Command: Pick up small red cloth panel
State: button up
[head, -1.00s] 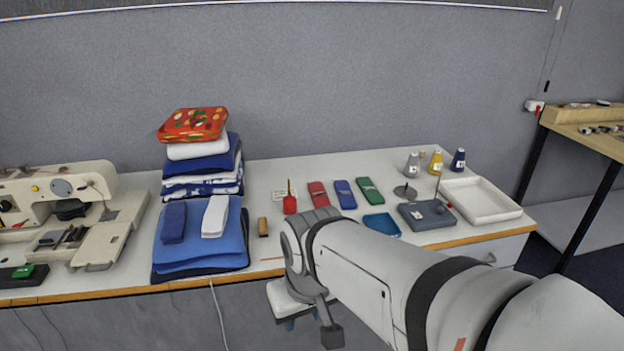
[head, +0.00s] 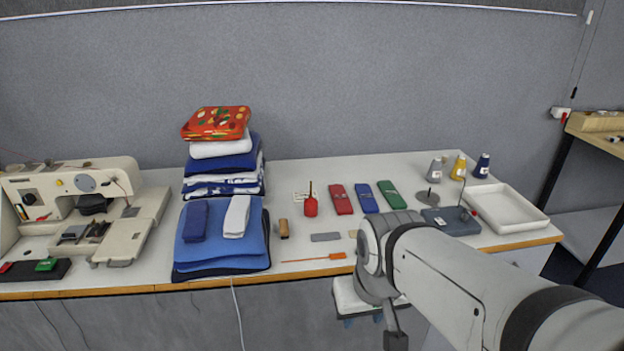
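The small red cloth panel (head: 340,199) lies flat on the table in the head view, left of a blue panel (head: 365,197) and a green panel (head: 391,195). My gripper (head: 360,318) hangs low in front of the table's front edge, nearer to me than the red panel and apart from it. It is partly covered by my arm, and its fingers are too small and hidden to tell whether they are open or shut. Nothing covers the red panel.
Stacked folded cloths (head: 223,170) and a sewing machine (head: 90,205) are further left. Thread cones (head: 459,167), a grey box with a pin (head: 450,220) and a white tray (head: 508,208) are at right. An orange-handled tool (head: 325,257) lies near the front edge.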

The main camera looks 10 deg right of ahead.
aim_at(341, 200)
jog(key=u, duration=0.05)
jog(key=i, duration=0.95)
jog(key=z, duration=0.1)
